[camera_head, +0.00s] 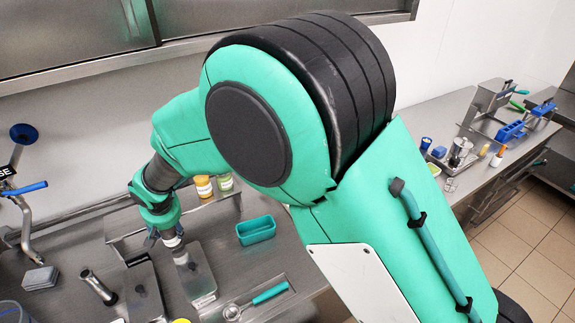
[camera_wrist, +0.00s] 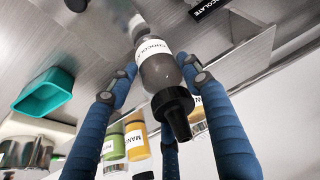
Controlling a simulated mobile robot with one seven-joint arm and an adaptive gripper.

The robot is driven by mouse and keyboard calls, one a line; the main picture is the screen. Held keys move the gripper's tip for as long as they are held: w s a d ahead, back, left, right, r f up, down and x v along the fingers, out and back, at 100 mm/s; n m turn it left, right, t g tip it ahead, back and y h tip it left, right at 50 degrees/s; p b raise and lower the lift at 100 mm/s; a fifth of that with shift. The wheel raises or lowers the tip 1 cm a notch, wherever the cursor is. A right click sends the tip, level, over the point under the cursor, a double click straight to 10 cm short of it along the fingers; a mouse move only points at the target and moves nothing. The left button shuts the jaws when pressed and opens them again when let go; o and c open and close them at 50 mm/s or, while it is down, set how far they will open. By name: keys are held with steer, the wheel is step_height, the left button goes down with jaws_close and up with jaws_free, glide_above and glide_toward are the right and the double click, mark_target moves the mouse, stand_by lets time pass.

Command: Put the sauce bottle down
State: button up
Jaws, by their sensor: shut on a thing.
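The sauce bottle, a dark brown bottle with a white label and a black nozzle cap, is between the blue fingers of my gripper in the wrist view (camera_wrist: 160,72). My gripper (camera_wrist: 157,82) is shut on its body, with the cap towards the camera. In the head view my gripper (camera_head: 163,232) is at the left, above the steel counter, and the bottle is mostly hidden below it. A steel plate with a white label (camera_head: 203,300) lies just below and right of it. I cannot tell whether the bottle's base touches anything.
A teal tub (camera_head: 256,231) stands right of the gripper. A teal-handled scoop (camera_head: 268,293) lies in front. A black chocolate sign (camera_wrist: 209,6) is near the bottle.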

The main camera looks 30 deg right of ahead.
steer(key=w+d+f+m+b, duration=0.1)
steer(key=w+d, duration=0.1)
steer(key=d, duration=1.2)
steer(key=w+d+f+m+b, duration=0.1)
steer(key=w+d+f, duration=0.1)
steer(key=d, duration=1.3)
steer(key=w+d+r+m+h+p, duration=0.1)
steer(key=w+d+r+m+p, duration=0.1)
steer(key=w+d, duration=0.3)
steer(key=w+d+r+m+h+p, duration=0.1)
steer(key=w+d+m, duration=0.3)
steer(key=d, duration=0.5)
steer(key=shift+w+d+r+g+h+p, duration=0.4)
steer(key=shift+r+p, duration=0.3)
steer(key=shift+p, duration=0.05)
steer(key=w+d+m, duration=0.1)
steer(key=w+d, duration=0.1)
steer(key=d, duration=0.2)
steer(key=w+d+m+b, duration=0.1)
steer(key=w+d+m, duration=0.1)
steer(key=w+d, duration=0.1)
steer(key=w+d+m+g+h, duration=0.1)
steer(key=w+d, duration=0.1)
steer(key=d, duration=0.4)
steer(key=shift+w+r+m+b, duration=0.2)
steer(key=shift+m+b, duration=0.1)
steer(key=shift+b, duration=0.1)
steer(key=shift+c, duration=0.2)
steer(key=shift+f, duration=2.5)
